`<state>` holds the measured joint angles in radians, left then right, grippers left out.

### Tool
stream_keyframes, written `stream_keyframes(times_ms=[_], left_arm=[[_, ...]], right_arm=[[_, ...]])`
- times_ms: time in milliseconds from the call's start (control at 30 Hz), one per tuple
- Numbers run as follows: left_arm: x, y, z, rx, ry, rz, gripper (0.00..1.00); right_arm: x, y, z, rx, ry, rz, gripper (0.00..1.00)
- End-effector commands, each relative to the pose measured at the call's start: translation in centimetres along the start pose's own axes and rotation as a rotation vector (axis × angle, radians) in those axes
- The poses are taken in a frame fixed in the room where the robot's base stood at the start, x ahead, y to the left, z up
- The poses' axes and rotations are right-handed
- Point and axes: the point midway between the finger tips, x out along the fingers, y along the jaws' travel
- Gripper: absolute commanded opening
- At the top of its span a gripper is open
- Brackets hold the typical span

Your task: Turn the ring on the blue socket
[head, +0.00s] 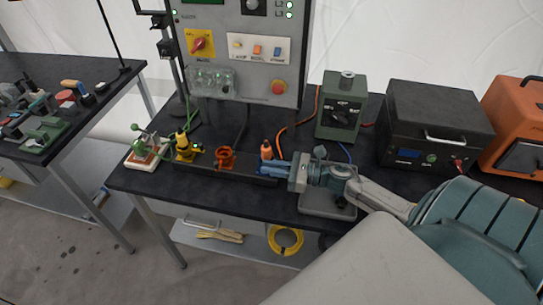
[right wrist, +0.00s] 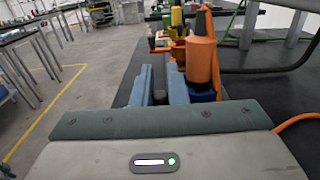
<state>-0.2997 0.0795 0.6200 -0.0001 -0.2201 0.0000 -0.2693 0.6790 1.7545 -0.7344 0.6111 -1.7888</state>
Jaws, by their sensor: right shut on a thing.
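The blue socket (head: 265,168) sits at the right end of the dark socket strip on the bench, with an orange plug (head: 266,150) upright in it. In the right wrist view the orange plug (right wrist: 203,60) and the blue socket (right wrist: 206,93) are just right of my fingers. My right gripper (head: 273,168) reaches in low from the right at the blue socket. Its two blue-grey fingers (right wrist: 158,90) also show in the wrist view, with a dark narrow part between them. It is shut on the socket's ring; the ring itself is mostly hidden. My left gripper is out of view.
On the same strip are an orange socket (head: 225,158) with no plug and a yellow socket (head: 184,155) with a yellow plug. A control panel (head: 240,50) stands behind. A green box (head: 342,105) and a black box (head: 435,125) stand behind my right arm.

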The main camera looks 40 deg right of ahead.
Motion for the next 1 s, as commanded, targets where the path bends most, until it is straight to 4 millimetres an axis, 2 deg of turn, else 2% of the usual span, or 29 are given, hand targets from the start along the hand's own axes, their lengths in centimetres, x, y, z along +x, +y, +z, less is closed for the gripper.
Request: stream_keyframes(times_ms=[100,133,167,200,567,800,1000], left_arm=[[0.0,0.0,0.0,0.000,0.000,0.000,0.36],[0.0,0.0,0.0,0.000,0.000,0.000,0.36],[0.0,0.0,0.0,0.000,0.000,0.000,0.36],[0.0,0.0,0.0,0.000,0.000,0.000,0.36],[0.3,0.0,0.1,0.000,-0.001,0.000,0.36],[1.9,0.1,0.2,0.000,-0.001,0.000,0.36],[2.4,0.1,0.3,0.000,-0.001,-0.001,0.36]], right_arm=[[0.0,0.0,0.1,-0.001,-0.001,-0.001,0.00],[0.0,0.0,0.1,-0.001,-0.001,-0.001,0.15],[0.0,0.0,0.1,-0.001,-0.001,-0.001,0.21],[0.0,0.0,0.1,-0.001,-0.001,-0.001,0.22],[0.0,-0.1,0.4,-0.003,0.001,0.000,0.22],[0.0,0.1,3.5,-0.007,0.002,0.005,0.22],[-1.2,4.9,3.8,0.002,0.002,0.003,0.22]])
